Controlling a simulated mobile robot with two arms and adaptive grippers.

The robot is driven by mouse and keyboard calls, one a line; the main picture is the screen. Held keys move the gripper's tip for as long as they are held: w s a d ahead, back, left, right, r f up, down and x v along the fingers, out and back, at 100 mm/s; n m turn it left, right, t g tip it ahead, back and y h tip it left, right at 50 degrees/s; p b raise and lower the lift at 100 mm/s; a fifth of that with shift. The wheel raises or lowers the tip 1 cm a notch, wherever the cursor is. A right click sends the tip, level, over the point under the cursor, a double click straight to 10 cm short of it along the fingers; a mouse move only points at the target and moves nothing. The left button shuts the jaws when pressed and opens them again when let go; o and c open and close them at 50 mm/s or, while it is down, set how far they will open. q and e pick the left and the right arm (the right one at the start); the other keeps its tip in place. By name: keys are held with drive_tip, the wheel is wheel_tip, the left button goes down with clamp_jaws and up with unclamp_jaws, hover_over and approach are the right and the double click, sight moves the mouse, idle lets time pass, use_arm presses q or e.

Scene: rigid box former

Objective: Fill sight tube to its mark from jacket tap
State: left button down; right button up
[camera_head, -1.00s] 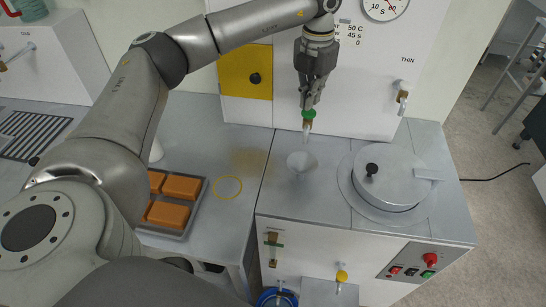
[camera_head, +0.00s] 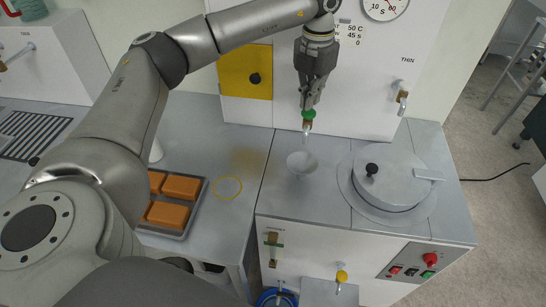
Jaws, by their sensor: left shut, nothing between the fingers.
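A tap with a green handle (camera_head: 308,114) and a brass body sticks out from the white wall panel. My left gripper (camera_head: 309,104) points down, shut and empty, with its fingertips right at the green handle; whether they touch it I cannot tell. A pale funnel-like cup (camera_head: 301,162) stands on the steel top below the tap. A narrow upright fitting with brass ends and a green band (camera_head: 273,244), seemingly the sight tube, is on the cabinet front; its liquid level is too small to read. My right gripper is not in view.
A round lidded pot (camera_head: 390,180) sits to the right on the steel top. Another tap (camera_head: 402,97) is under the word THIN. A yellow-knobbed tap (camera_head: 341,277) is low in front.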

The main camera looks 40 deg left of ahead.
sight(309, 113)
use_arm(q)
drive_tip(key=shift+f, duration=0.1)
idle(0.3)
drive_tip(key=shift+f+b, duration=0.9)
drive_tip(key=shift+f, duration=0.5)
idle(6.2)
